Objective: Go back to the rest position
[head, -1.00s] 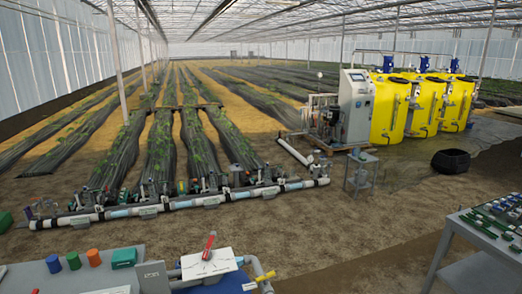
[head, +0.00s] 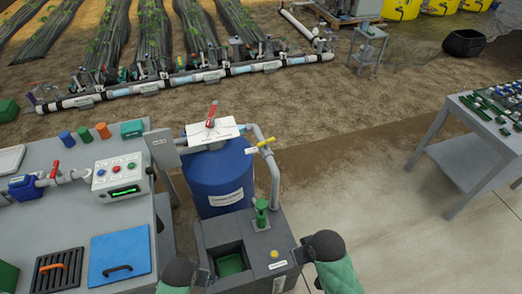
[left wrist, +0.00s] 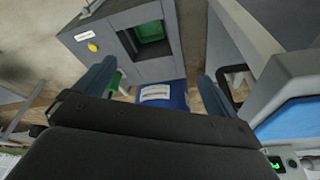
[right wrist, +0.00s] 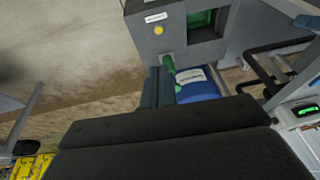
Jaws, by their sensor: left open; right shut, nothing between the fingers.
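My left gripper (head: 208,276) is at the lower edge of the head view, in front of the grey box's left side. In the left wrist view its two blue-grey fingers (left wrist: 158,75) stand wide apart with nothing held between them. My right gripper (head: 302,256) is by the grey box's right side. In the right wrist view its fingers (right wrist: 157,84) are together and empty. The grey box (head: 268,236) has a square opening with green inside, a yellow button and a green fitting (head: 262,212) on top. Both grippers look apart from it, though exact gaps are unclear.
A blue barrel (head: 218,178) with a white top plate and red-handled valve stands behind the box. A bench (head: 75,215) at left holds a button panel (head: 120,176), a blue lid (head: 120,256) and a black grate (head: 58,270). Another table (head: 483,140) stands at right. Floor between is clear.

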